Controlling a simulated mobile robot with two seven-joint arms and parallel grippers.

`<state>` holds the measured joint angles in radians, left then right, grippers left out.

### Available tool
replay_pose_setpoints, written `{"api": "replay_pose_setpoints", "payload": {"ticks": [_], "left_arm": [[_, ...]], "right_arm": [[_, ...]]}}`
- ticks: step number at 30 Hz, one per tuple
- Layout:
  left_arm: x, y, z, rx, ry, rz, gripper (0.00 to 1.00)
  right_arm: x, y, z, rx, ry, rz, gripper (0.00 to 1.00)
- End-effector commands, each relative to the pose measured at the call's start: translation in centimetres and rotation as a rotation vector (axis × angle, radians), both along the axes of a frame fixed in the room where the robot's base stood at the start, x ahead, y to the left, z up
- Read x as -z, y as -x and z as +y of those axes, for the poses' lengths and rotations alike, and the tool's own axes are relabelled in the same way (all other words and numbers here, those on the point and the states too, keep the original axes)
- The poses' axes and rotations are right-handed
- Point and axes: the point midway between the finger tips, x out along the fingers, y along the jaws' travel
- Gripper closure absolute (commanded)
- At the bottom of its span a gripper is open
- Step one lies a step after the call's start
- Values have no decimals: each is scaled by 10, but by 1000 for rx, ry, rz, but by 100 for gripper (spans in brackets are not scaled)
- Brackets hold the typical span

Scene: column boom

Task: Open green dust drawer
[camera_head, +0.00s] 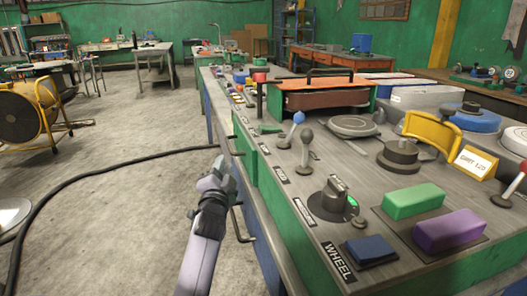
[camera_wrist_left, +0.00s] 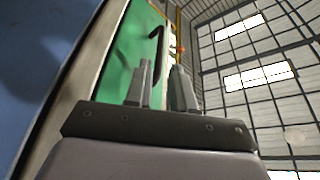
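My left gripper (camera_head: 224,170) is beside the front of the long bench in the head view, close to its green front. In the head view a dark handle (camera_head: 241,224) sticks out from the bench front, right of my left forearm. Which drawer it belongs to is hard to tell. My right gripper is not in view.
The bench top (camera_head: 300,215) carries a dark selector knob (camera_head: 331,202), levers, a green block (camera_head: 413,201) and a purple block (camera_head: 449,231). A black cable (camera_head: 110,170) crosses the floor at left. The floor left of the bench is mostly clear.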

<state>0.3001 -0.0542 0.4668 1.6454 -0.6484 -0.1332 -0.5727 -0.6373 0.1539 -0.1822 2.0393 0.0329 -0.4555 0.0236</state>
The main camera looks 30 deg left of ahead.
Motion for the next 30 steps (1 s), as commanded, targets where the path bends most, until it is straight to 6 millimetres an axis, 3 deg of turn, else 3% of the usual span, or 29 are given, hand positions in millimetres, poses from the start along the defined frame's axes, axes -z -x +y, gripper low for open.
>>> {"api": "replay_pose_setpoints", "payload": {"ticks": [8, 21, 30], "left_arm": [[-7, -9, 11, -22, -20, -6, 77], [-18, -52, 38, -21, -20, -7, 77], [-20, -61, 44, -21, -18, -5, 77]], "right_arm": [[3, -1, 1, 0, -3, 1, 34], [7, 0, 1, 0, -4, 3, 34], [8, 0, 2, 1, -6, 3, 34]]}}
